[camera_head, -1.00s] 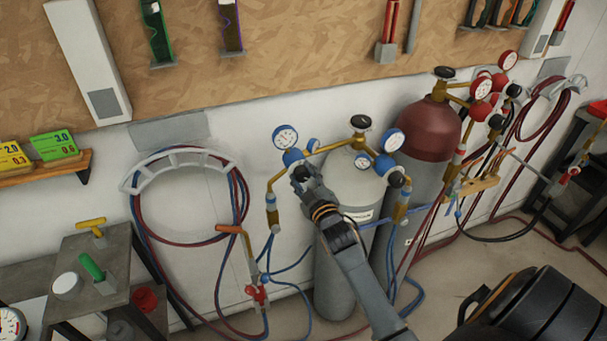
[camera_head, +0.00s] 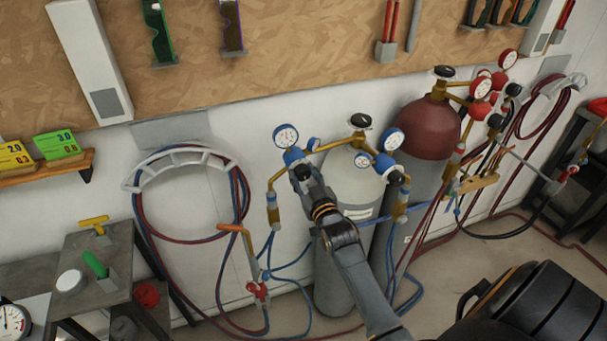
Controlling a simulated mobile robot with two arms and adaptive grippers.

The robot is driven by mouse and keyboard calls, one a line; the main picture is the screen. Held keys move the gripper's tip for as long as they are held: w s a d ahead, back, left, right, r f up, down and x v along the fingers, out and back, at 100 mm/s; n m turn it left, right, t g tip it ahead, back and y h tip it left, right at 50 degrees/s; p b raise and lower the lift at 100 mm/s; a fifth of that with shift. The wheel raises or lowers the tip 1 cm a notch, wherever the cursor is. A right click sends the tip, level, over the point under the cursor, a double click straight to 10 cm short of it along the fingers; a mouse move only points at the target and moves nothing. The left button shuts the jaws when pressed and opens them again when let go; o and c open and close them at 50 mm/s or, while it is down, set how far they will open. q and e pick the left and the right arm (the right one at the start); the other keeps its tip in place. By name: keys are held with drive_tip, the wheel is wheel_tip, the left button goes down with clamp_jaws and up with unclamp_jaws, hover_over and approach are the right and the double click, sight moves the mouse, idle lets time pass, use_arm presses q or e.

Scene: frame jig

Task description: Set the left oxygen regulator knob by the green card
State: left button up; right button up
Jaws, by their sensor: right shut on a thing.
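The green card (camera_head: 57,145) stands on a wooden shelf at the left; its upper figure looks like 3.0 and its lower figure is too small to read surely. The left oxygen regulator (camera_head: 294,156), blue with a white round gauge (camera_head: 286,136), is on the left of the grey cylinder (camera_head: 343,176). My right gripper (camera_head: 302,174) is at the front of this regulator and shut on its dark knob, which is mostly hidden by the fingers. The gauge needle is too small to read. My left gripper is not in view.
A yellow card (camera_head: 14,155) stands beside the green one. A second blue regulator is at the grey cylinder's right, and a dark red cylinder (camera_head: 428,130) stands behind. Hoses hang on a wall rack (camera_head: 180,158). A torch (camera_head: 250,262) hangs below left of my gripper.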

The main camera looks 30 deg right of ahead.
idle(0.3)
drive_tip(key=o, duration=1.2)
drive_tip(key=shift+s, duration=0.1)
drive_tip(key=v, duration=1.1)
drive_tip(key=shift+s+a, duration=0.2)
drive_tip(key=shift+s, duration=0.2)
